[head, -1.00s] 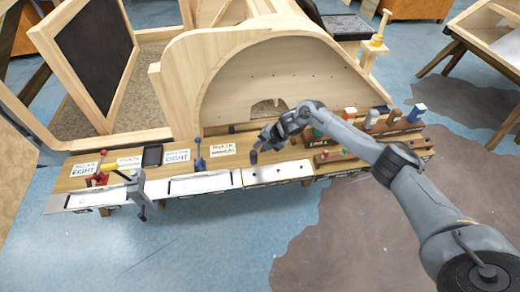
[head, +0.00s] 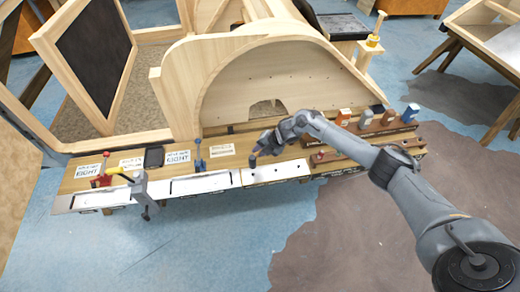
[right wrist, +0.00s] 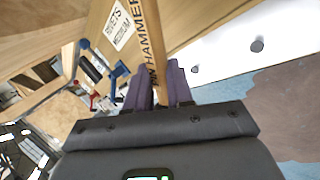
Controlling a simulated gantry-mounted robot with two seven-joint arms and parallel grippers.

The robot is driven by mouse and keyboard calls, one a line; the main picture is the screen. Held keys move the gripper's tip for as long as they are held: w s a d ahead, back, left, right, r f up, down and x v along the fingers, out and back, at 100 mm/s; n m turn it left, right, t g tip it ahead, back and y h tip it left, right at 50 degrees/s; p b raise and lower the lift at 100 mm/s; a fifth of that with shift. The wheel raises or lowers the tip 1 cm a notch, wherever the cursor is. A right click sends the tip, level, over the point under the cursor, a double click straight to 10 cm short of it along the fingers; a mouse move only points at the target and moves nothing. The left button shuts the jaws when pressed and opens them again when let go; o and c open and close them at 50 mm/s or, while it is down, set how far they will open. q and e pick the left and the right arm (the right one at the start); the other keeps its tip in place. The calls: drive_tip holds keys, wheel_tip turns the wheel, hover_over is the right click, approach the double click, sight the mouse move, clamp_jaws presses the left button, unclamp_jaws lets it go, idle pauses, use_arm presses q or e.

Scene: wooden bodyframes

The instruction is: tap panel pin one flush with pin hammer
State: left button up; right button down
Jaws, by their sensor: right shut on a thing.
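My right gripper (head: 262,152) is low over the front of the bench, above the left end of a white panel (head: 290,169) with small dark pins on it. In the right wrist view my right gripper (right wrist: 160,88) is shut on the wooden handle of the pin hammer (right wrist: 148,35), whose lettering reads "HAMMER". In the head view the dark hammer head (head: 253,162) shows just below the fingers, near the panel's left pin. I cannot tell if it touches. The white panel (right wrist: 215,50) also shows with two grey pins (right wrist: 257,45). My left gripper is out of view.
A tall arched wooden frame (head: 215,75) stands behind the bench. Red and blue clamps (head: 198,152) and a grey, yellow-handled tool (head: 142,190) are to the left. Racks of coloured blocks (head: 390,122) are to the right. Floor in front is clear.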

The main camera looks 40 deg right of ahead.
idle(0.3)
wheel_tip(320, 180, down, 6)
drive_tip(key=b, duration=0.5)
drive_tip(key=shift+f, duration=0.15)
drive_tip(key=shift+r, duration=0.2)
drive_tip(key=shift+w+r+p, duration=0.1)
drive_tip(key=shift+r+p, duration=0.25)
drive_tip(key=shift+p, duration=0.1)
wheel_tip(320, 180, up, 4)
drive_tip(key=p, duration=0.3)
drive_tip(key=shift+r+p, duration=0.25)
drive_tip(key=shift+p, duration=0.15)
